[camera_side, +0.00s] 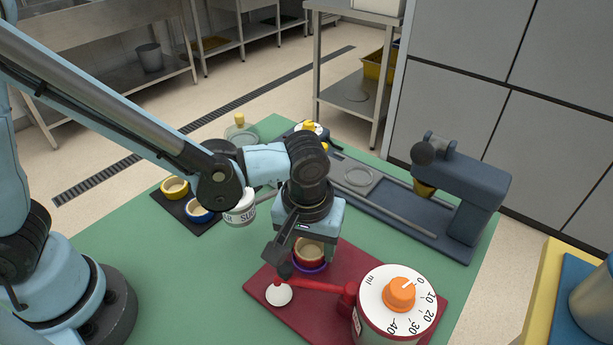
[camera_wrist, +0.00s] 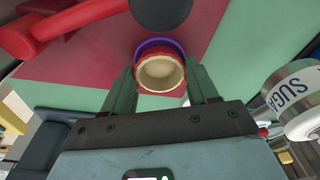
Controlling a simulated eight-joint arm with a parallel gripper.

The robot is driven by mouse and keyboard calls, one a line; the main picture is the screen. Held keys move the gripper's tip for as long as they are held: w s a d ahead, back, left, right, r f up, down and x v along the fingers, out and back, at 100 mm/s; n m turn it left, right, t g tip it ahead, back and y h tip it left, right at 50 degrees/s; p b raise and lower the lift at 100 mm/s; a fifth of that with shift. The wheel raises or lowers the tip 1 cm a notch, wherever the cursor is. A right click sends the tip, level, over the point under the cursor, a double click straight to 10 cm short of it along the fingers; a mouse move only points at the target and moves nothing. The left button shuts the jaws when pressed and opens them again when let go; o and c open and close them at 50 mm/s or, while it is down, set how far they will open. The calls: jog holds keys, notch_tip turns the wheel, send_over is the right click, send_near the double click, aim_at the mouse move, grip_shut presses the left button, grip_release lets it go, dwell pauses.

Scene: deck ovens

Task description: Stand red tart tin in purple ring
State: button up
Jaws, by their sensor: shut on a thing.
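The red tart tin (camera_side: 309,249) has a pale filling or inside and stays upright between my fingers. It also shows in the wrist view (camera_wrist: 160,73). My gripper (camera_wrist: 162,85) is shut on it from both sides. The purple ring (camera_side: 311,268) lies on the dark red board (camera_side: 262,279), directly under the tin. In the wrist view a purple arc (camera_wrist: 158,43) shows past the tin's far edge. The rest of the ring is hidden by the tin. I cannot tell whether the tin rests in the ring or is slightly above it.
A dial dispenser (camera_side: 399,295) stands on the board, its red arm (camera_side: 318,286) close to my gripper. A sugar canister (camera_side: 240,211) is left of my wrist. Yellow (camera_side: 175,187) and blue (camera_side: 198,210) tins sit on a dark mat. A blue-grey press (camera_side: 474,210) stands behind right.

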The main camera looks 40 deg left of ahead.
jog(key=shift+f, duration=0.35)
jog(key=o, duration=0.8)
jog(key=shift+c, duration=0.2)
notch_tip(320, 180, up, 11)
jog(key=s, duration=0.1)
jog(key=shift+s+d, duration=0.15)
jog(key=shift+d, duration=0.1)
dwell(0.5)
jog(key=a+m+t, duration=0.4)
jog(key=a+t, duration=0.2)
jog(key=a, duration=1.4)
jog(key=shift+s+a+r+h, duration=0.3)
jog(key=shift+s+r, duration=0.05)
jog(key=shift+r, duration=0.1)
